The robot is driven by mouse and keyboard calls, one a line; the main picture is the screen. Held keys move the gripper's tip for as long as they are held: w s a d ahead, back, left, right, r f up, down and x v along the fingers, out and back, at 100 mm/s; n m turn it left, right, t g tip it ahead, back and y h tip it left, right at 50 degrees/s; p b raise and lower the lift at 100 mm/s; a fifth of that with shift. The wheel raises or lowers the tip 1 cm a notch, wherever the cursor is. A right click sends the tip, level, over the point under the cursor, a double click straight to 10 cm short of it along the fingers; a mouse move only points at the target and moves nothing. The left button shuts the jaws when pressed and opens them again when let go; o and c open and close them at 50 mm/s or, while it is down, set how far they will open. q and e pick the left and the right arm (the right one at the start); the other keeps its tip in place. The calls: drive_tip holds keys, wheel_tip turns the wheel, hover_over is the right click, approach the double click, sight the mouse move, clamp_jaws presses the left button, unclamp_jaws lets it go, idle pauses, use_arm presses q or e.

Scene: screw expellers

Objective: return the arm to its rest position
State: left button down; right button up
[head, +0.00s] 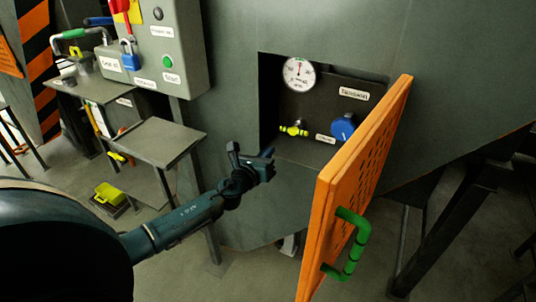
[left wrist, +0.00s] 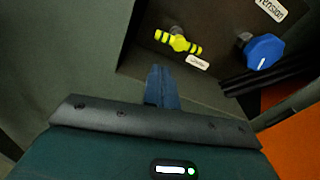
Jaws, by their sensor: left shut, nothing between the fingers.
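My left arm comes in from the left in the head view, and its gripper (head: 251,158) is shut and empty in front of the lower left edge of an open recess (head: 322,152). In the left wrist view the shut fingers (left wrist: 161,88) point toward the recess, below a yellow-striped valve handle (left wrist: 178,41). That handle (head: 293,130) and a blue knob (head: 343,127) sit inside the recess, apart from the gripper; the knob also shows in the left wrist view (left wrist: 265,51). My right gripper is not in view.
An orange perforated door (head: 352,190) with a green handle (head: 350,243) stands open right of the gripper. A small table (head: 154,141) stands to the left, below a grey control box (head: 165,50) with a blue padlock (head: 128,57). A round gauge (head: 299,73) is in the recess.

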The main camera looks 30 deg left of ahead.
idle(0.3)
use_arm(q)
drive_tip(key=s+d+f+n+g+h, duration=0.2)
drive_tip(key=s+d+f+n+g, duration=0.1)
drive_tip(key=s+d+f+n, duration=0.9)
drive_tip(key=s+d+n+g+h, duration=0.1)
drive_tip(key=s+d+n, duration=0.2)
drive_tip(key=s+n, duration=0.6)
drive_tip(key=s+d+n+g+h, duration=0.1)
drive_tip(key=s+d+n, duration=0.3)
drive_tip(key=s+n, duration=0.5)
drive_tip(key=shift+s+d+g, duration=0.15)
drive_tip(key=shift+s+g, duration=0.3)
drive_tip(key=shift+g, duration=0.35)
